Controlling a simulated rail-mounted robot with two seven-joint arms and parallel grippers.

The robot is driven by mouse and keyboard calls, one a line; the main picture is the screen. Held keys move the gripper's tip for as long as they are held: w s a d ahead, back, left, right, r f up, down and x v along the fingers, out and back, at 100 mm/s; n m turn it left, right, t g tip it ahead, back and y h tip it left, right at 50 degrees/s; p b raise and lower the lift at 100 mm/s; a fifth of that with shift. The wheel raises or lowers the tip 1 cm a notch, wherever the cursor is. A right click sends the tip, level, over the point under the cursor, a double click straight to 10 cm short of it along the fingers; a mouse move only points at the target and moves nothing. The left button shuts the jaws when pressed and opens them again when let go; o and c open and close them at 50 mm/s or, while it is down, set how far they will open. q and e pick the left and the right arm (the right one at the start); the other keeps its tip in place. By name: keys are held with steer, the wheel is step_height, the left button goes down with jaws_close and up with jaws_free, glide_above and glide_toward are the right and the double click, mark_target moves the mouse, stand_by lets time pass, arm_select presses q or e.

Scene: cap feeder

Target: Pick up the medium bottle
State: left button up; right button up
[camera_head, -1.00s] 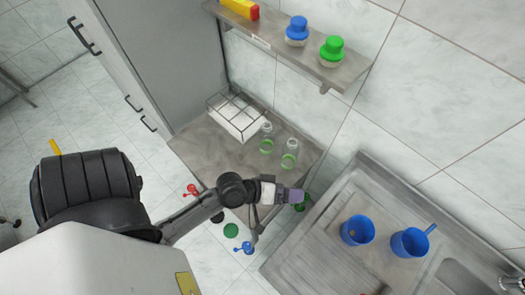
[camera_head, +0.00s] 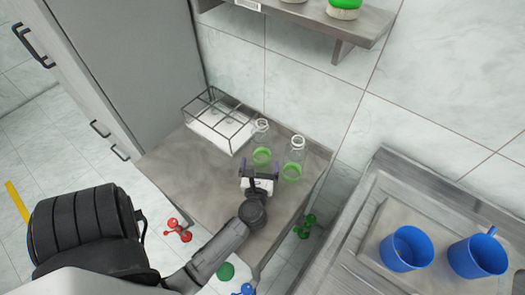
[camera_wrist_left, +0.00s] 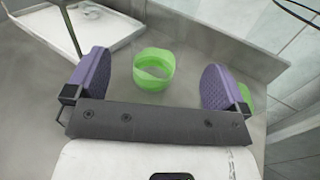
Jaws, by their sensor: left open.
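Two clear bottles with green bands near their bases stand on the grey table (camera_head: 190,165): a left bottle (camera_head: 261,132) and a right bottle (camera_head: 296,148). I cannot tell for sure which is the medium one. My left gripper (camera_head: 261,171) is open and empty, just in front of the left bottle. In the left wrist view, a green band (camera_wrist_left: 153,70) shows beyond and between the two purple finger pads, apart from both. Another green band (camera_wrist_left: 246,97) is partly hidden behind the right pad. My right gripper is not in view.
A wire rack with a white tray (camera_head: 217,127) stands left of the bottles. A wall shelf (camera_head: 300,15) is above. A metal sink unit (camera_head: 440,180) with two blue cups (camera_head: 406,249) is at right. Red, green and blue objects lie on the floor.

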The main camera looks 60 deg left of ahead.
arm_select(q)
steer(key=shift+w+a+f+n, duration=0.15)
steer(key=shift+w+a+n, duration=0.2)
steer(key=shift+a, duration=0.2)
steer(key=shift+x, duration=3.05)
steer(key=shift+c, duration=0.3)
steer(key=c, duration=0.9)
